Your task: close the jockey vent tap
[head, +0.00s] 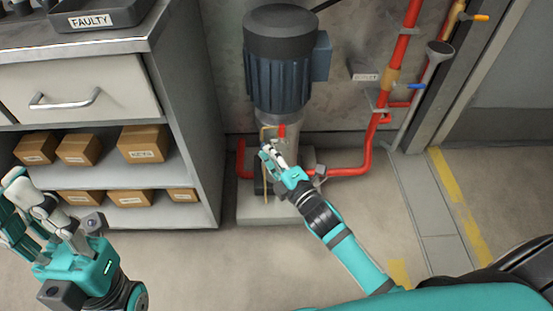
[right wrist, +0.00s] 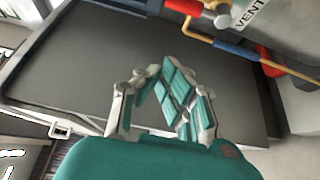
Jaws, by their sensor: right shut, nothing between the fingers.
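The jockey pump's dark blue motor (head: 280,75) stands upright against the wall in the head view. My right gripper (head: 268,152) is in front of the pump's lower part and hides some of it. In the right wrist view, my right gripper (right wrist: 165,75) is shut and empty. Beyond it is a VENT label (right wrist: 252,12) beside a red part (right wrist: 185,6) and a brass pipe with a blue sleeve (right wrist: 237,50). I cannot tell which part is the tap's handle or how it is turned. My left gripper (head: 28,205) is at the lower left; its finger opening is unclear.
A grey shelf unit (head: 195,120) with small cardboard boxes (head: 143,143) stands left of the pump. A tray marked FAULTY (head: 95,18) is on top. Red pipes (head: 345,170) run right of the pump. The floor in front (head: 200,265) is clear.

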